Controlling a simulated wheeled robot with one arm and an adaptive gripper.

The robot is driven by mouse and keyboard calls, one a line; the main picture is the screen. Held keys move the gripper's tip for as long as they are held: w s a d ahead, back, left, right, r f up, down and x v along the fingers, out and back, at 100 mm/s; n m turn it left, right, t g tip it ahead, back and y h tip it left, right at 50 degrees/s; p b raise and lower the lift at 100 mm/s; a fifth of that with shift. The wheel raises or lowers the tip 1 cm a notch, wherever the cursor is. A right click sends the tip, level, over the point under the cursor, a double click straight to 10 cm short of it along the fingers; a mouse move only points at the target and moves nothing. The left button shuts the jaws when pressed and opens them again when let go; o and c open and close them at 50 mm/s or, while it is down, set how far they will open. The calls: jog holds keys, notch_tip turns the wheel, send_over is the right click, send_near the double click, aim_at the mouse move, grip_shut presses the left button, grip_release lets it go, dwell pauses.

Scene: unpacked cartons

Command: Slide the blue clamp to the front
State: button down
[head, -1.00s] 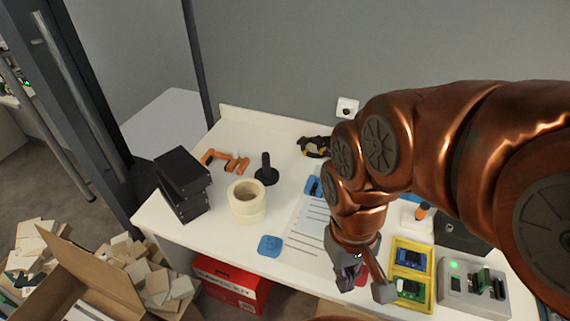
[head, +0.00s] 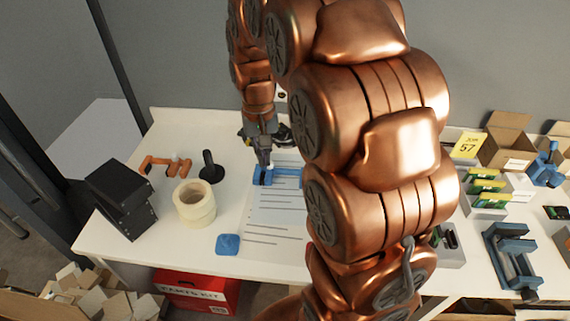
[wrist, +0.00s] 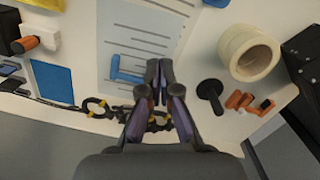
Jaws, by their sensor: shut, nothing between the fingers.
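The blue clamp (head: 288,177) lies on the printed white sheet (head: 262,215) near the back of the table. It also shows in the wrist view (wrist: 122,72), left of the fingertips. My gripper (head: 264,160) points down at the clamp's left end, on its back side, with its fingers together and empty. The fingers show in the wrist view (wrist: 159,66) close beside the clamp's end; I cannot tell whether they touch it. My arm hides part of the sheet and the table to the right of the clamp.
A tape roll (head: 194,203), black stand (head: 211,168), orange clamp (head: 165,164) and black boxes (head: 121,197) stand to the left. Black-and-yellow gear (wrist: 97,107) lies behind the gripper. A blue square (head: 228,244) lies near the front edge. Another blue clamp-like tool (head: 513,258) is far right.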

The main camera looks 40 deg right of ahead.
jog(key=w+d+f+m, duration=0.2)
jog(key=w+d+f, duration=0.4)
jog(key=w+d, duration=0.35)
jog(key=m+b, duration=0.1)
jog(key=m, duration=0.1)
send_over(286, 161)
notch_tip(286, 161, down, 6)
jog(key=shift+t, duration=0.4)
notch_tip(286, 161, down, 10)
jog(key=shift+r+p, duration=0.2)
jog(key=shift+p, duration=0.95)
jog(key=shift+s+f, duration=0.1)
jog(key=shift+f, duration=0.3)
jog(key=shift+s+a+r+p, duration=0.15)
jog(key=shift+s+a+p, duration=0.45)
jog(key=shift+s+a, duration=0.65)
jog(key=shift+s, duration=0.15)
